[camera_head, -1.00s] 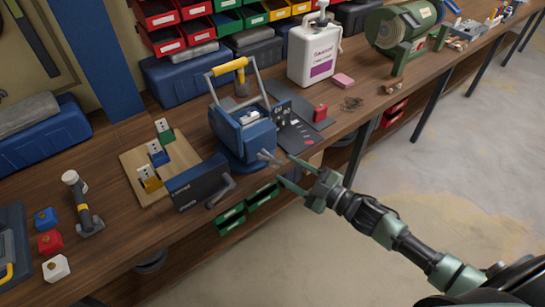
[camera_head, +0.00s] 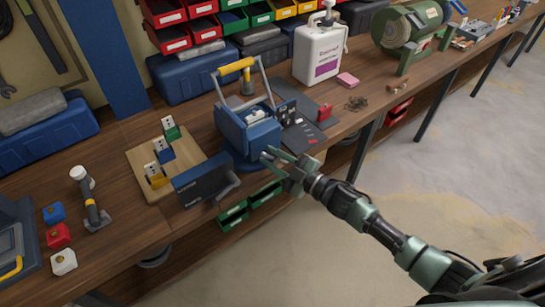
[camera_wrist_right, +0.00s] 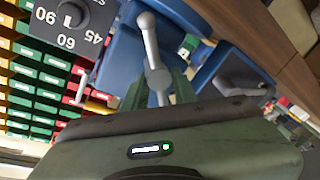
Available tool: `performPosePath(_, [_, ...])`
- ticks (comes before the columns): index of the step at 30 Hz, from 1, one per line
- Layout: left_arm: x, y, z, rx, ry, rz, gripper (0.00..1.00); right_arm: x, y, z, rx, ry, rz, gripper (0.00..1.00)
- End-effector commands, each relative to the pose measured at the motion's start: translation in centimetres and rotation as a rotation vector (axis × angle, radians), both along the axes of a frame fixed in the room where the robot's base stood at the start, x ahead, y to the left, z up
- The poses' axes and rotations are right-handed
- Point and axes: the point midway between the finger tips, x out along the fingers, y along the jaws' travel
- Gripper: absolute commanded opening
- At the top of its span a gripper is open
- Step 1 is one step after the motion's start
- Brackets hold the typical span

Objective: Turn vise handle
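In the right wrist view a grey metal vise handle with a rounded end (camera_wrist_right: 151,50) crosses in front of blue vise parts. My right gripper (camera_head: 270,158) reaches it from the front right. Its green fingers (camera_wrist_right: 157,92) are apart, one on each side of the handle; no firm contact shows. The handle is mostly hidden by the gripper in the head view. My left gripper is not in view.
A dark blue block with a grey crank (camera_head: 203,180) stands left of the vise at the bench edge. A wooden board with sockets (camera_head: 190,145) lies behind it. A dark plate (camera_head: 320,120) and a white canister (camera_head: 318,55) are to the right. Green bins (camera_head: 235,212) hang below.

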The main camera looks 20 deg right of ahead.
Motion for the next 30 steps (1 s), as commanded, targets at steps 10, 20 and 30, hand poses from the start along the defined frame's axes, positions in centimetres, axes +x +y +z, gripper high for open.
performPosePath(10, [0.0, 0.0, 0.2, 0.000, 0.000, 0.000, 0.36, 0.0, 0.0, 0.0, -0.030, -0.010, -0.001, 0.00])
performPosePath(20, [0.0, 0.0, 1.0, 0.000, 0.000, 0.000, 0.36, 0.0, 0.0, 0.1, -0.174, -0.063, -0.002, 0.00])
performPosePath(30, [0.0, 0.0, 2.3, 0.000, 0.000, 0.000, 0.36, 0.0, 0.2, -0.2, -0.446, -0.163, -0.002, 0.00])
